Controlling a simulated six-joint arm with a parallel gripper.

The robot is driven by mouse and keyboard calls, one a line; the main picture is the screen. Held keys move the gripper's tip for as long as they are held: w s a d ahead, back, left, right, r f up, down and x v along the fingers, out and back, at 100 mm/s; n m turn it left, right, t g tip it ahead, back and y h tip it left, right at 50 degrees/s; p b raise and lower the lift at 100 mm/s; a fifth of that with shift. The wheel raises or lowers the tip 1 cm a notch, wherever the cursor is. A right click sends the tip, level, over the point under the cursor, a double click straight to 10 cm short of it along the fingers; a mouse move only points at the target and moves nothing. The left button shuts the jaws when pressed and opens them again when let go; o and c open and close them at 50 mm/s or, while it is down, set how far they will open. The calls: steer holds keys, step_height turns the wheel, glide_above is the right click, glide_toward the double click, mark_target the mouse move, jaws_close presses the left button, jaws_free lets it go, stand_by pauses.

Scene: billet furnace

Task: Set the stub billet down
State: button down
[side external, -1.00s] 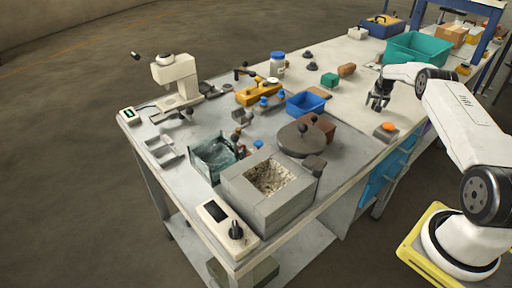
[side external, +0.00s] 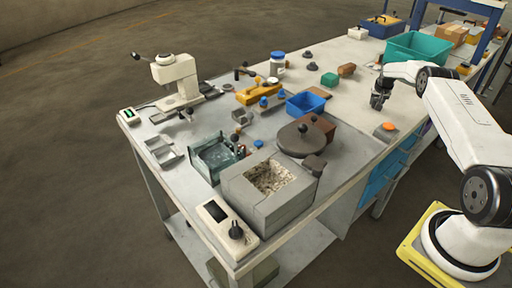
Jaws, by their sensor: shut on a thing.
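My gripper (side external: 377,101) is at the right side of the bench, pointing down just above the light worktop. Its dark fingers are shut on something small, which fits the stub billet. The billet itself is mostly hidden between the fingers and too small to make out. I cannot tell whether it touches the bench. The gripper is behind a small grey block with an orange top (side external: 389,127), apart from it.
The open grey furnace block (side external: 240,191), round dark lid (side external: 291,143) and glass tank (side external: 204,164) stand at the front left. A blue bin (side external: 306,111), brown block (side external: 346,70) and green block (side external: 329,80) are left of my gripper. A teal crate (side external: 408,55) stands behind. Bare worktop surrounds the gripper.

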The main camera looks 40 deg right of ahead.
mark_target(378, 100)
step_height(378, 100, up, 3)
steer(key=shift+f, duration=0.1)
steer(key=shift+s+a+r, duration=0.25)
steer(key=shift+s+r, duration=0.05)
steer(key=shift+r, duration=0.15)
steer(key=shift+s+a+r, duration=0.25)
steer(key=shift+s+r, duration=0.05)
steer(key=shift+r, duration=0.15)
steer(key=s+a+r, duration=0.8)
steer(key=s, duration=0.1)
steer(key=shift+a, duration=0.25)
stand_by(0.3)
